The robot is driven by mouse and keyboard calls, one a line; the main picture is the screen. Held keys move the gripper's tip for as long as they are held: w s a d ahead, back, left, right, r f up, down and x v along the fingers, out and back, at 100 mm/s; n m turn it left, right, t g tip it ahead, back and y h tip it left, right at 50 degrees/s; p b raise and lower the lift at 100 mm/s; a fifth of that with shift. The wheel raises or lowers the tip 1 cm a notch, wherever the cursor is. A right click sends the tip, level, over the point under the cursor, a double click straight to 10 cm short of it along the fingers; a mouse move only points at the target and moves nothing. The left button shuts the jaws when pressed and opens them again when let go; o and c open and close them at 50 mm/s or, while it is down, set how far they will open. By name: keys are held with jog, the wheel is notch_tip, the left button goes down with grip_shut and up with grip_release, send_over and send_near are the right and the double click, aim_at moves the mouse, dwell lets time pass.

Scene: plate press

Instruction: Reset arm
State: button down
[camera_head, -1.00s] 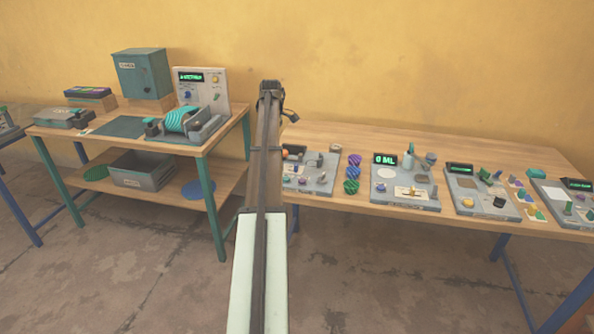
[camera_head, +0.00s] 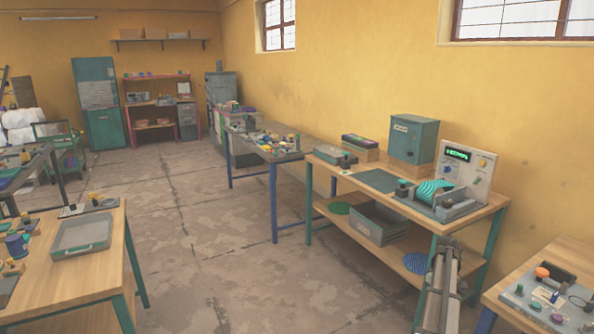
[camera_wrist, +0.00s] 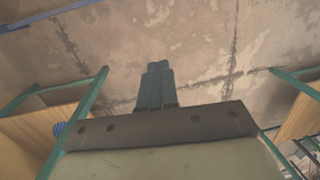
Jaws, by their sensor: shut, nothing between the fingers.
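My gripper (camera_wrist: 156,84) shows in the wrist view with its two dark fingers together and nothing between them. Bare concrete floor lies behind the fingers. In the head view my arm rises from the bottom edge at the lower right, in front of the green-legged bench (camera_head: 330,168); I cannot make out the fingers there. On that bench stands a grey device with a teal ribbed part (camera_head: 436,190), in front of an upright panel with a green lit display (camera_head: 458,154). My gripper touches none of these that I can see.
A teal box (camera_head: 413,138) stands at the bench's back. A grey bin (camera_head: 376,224) sits on its lower shelf. Another table with a grey tray (camera_head: 82,236) is at the left, and a table with a control board (camera_head: 540,298) at lower right. The floor between is open.

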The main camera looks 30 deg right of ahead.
jog(key=w+a+f+g, duration=0.1)
jog(key=w+a+f, duration=0.2)
jog(key=a+f, duration=0.55)
jog(key=w+a+f, duration=0.3)
jog(key=a+f, duration=0.3)
jog(key=a, duration=0.5)
jog(key=s+a+f+g, duration=0.1)
jog(key=a+f, duration=0.4)
jog(key=a, duration=0.4)
jog(key=s+a+f+g, duration=0.1)
jog(key=a+f, duration=0.4)
jog(key=a, duration=0.5)
jog(key=s+a+f+g, duration=0.1)
jog(key=s+a+f, duration=0.2)
jog(key=s+a, duration=0.3)
jog(key=s+a+f, duration=0.3)
jog(key=a+f, duration=0.1)
jog(key=a, duration=0.5)
jog(key=s+a+f+g, duration=0.1)
jog(key=s+a, duration=0.4)
jog(key=s, duration=0.2)
jog(key=s+a+f+g+h, duration=0.1)
jog(key=s+a, duration=0.4)
jog(key=s, duration=0.3)
jog(key=shift+s+f, duration=0.25)
